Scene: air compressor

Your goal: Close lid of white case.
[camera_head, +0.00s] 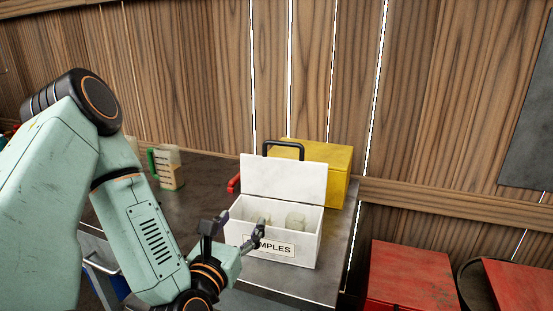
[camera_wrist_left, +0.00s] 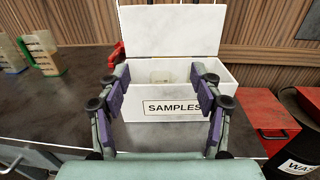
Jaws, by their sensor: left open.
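The white case (camera_head: 302,250) stands on the dark table with a "SAMPLES" label on its front. Its lid (camera_head: 284,178) is open and stands upright at the back edge. Pale rounded items lie inside the case. My left gripper (camera_head: 238,228) is open and empty, in front of the case's left front side. In the left wrist view the gripper (camera_wrist_left: 161,84) has its fingers spread in front of the case (camera_wrist_left: 178,105), below the raised lid (camera_wrist_left: 172,38). I cannot tell whether a finger touches the case. My right gripper is not in view.
A red object (camera_head: 234,184) lies left of the case. Red boxes (camera_head: 410,280) stand right, below the table's edge.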

